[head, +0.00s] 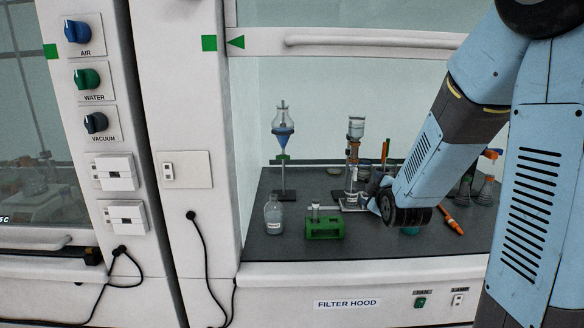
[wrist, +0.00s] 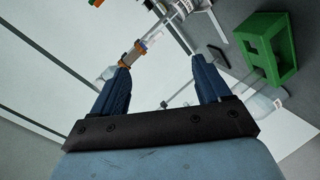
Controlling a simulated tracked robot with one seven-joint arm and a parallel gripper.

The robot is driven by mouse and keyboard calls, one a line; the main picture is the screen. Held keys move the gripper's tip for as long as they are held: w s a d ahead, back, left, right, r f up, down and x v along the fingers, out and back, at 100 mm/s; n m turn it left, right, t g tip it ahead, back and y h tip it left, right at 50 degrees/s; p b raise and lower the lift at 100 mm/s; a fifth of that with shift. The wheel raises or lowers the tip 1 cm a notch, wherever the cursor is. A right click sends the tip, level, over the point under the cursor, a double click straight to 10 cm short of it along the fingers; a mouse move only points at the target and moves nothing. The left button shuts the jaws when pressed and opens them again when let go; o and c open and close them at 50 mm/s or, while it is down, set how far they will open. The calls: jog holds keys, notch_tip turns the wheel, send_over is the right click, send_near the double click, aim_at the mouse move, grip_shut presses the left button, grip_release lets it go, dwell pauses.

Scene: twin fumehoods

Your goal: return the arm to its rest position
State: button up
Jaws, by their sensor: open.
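My light-blue arm (head: 422,155) reaches from the right into the open Filter Hood. My gripper (head: 374,192) is partly hidden by my own wrist in the head view. It is near the foot of the glass filter apparatus (head: 355,130). In the wrist view my gripper (wrist: 159,66) shows two dark blue fingers spread apart, with nothing held between them. The filter apparatus (wrist: 133,54) appears beyond and beside the left fingertip; I cannot tell whether they touch.
A green block (head: 324,229), a clear bottle (head: 273,216) and a stand with a blue-filled funnel (head: 283,130) are left of my gripper. An orange marker-like item (head: 452,222) lies to the right. The raised sash (head: 370,42) spans above. Dark worktop (head: 300,250) is bare in front.

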jog(key=s+r+m+g, duration=0.3)
jog(key=s+m, duration=0.1)
jog(key=s, duration=0.6)
jog(key=s+r+m+g, duration=0.3)
jog(key=s+m, duration=0.1)
jog(key=s, duration=0.6)
jog(key=s+r+m+g, duration=0.3)
jog(key=s+m, duration=0.1)
jog(key=s, duration=0.6)
jog(key=shift+a, duration=0.4)
